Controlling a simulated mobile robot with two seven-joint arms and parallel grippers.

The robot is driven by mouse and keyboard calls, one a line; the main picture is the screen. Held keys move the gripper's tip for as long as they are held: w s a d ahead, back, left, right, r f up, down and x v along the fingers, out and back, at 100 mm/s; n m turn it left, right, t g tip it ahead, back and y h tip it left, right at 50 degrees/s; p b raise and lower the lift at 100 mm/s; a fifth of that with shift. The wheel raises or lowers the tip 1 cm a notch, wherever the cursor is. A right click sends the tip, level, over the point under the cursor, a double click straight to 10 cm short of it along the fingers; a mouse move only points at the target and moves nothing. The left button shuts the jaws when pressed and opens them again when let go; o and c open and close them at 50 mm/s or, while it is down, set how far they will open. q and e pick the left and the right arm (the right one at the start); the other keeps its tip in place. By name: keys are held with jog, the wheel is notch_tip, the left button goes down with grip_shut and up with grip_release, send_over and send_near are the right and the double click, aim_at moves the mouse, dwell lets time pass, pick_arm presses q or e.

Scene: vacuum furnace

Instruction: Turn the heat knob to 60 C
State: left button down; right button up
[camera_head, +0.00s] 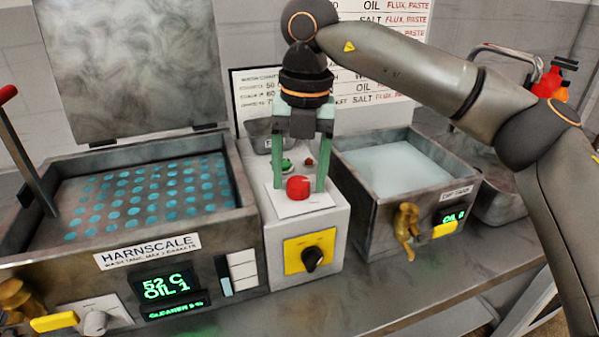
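The wash tank's green display (167,285) reads about 52 C and OIL 1. A grey round knob (96,323) sits on a white plate at the tank's lower left front. A black knob (312,258) sits on a yellow plate on the white control box's front. No readable label shows which knob is for heat. My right gripper (300,187) points down over the box, its two green fingers apart. They stand on either side of a red button (298,187), with gaps visible; nothing is held. My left gripper is out of view.
The wash tank (246,230) has a raised lid (130,65) and a perforated blue-dotted surface. A second tank (363,215) with pale liquid stands right of the control box (333,225). Brass taps (406,230) jut from the tank fronts. The bench front (400,295) is clear.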

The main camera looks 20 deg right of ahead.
aim_at(304, 181)
jog(key=shift+o, duration=0.5)
jog(key=shift+r, duration=0.1)
pick_arm(q)
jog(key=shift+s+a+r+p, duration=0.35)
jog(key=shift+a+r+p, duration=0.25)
jog(key=shift+p, duration=0.65)
pick_arm(e)
notch_tip(304, 181, up, 12)
jog(key=shift+s+d+r, duration=0.15)
jog(key=shift+d, duration=0.2)
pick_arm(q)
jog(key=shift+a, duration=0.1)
